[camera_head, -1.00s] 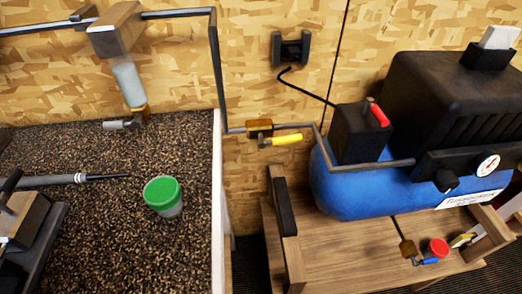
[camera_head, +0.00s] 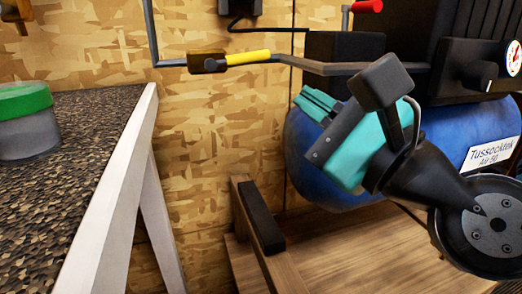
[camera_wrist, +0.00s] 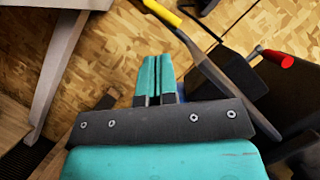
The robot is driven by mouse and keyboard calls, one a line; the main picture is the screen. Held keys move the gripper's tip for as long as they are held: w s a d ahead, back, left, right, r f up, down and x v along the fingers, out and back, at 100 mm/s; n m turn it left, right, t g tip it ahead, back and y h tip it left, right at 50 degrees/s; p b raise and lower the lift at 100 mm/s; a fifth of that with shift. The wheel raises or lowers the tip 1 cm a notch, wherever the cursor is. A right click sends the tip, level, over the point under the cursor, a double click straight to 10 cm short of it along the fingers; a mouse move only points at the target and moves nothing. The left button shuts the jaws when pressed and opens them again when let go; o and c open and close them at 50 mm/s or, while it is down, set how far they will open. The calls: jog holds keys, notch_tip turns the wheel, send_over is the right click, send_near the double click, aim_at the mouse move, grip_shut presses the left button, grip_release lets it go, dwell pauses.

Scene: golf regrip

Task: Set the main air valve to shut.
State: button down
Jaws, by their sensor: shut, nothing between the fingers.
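A brass valve body (camera_head: 207,62) sits in the grey air pipe on the board wall. Its yellow lever (camera_head: 248,57) points right, roughly along the pipe. The yellow lever (camera_wrist: 163,12) also shows at the top edge of the wrist view; the valve body is out of that view. My gripper (camera_head: 315,103) has teal fingers and is shut and empty. It is in front of the blue tank, below and to the right of the lever, apart from it. In the wrist view the fingertips (camera_wrist: 153,62) are together and point toward the wall.
The grey pipe (camera_head: 345,68) runs right to the compressor. The blue tank (camera_head: 440,130) stands on a wooden stand (camera_head: 300,265). A red handle (camera_head: 368,6) stands above the pipe. A green-lidded tub (camera_head: 25,125) is on the workbench at left. The wall below the valve is clear.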

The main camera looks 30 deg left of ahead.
aim_at(237, 59)
notch_tip(237, 59, down, 8)
jog(key=a+m+t+y+b, duration=0.1)
jog(key=a+m+t+b, duration=0.1)
jog(key=m+t+b, duration=0.7)
jog(key=w+a+r+m+g+p, duration=0.1)
jog(key=a+r+p, duration=0.3)
jog(key=p, duration=0.5)
jog(key=w+a+r+m+g+p, duration=0.1)
jog(key=w+a+r+p, duration=0.2)
jog(key=p, duration=0.7)
notch_tip(237, 59, up, 2)
jog(key=shift+w+a+r+m, duration=0.1)
jog(key=shift+w+a+m, duration=0.15)
jog(key=shift+a+m, duration=0.15)
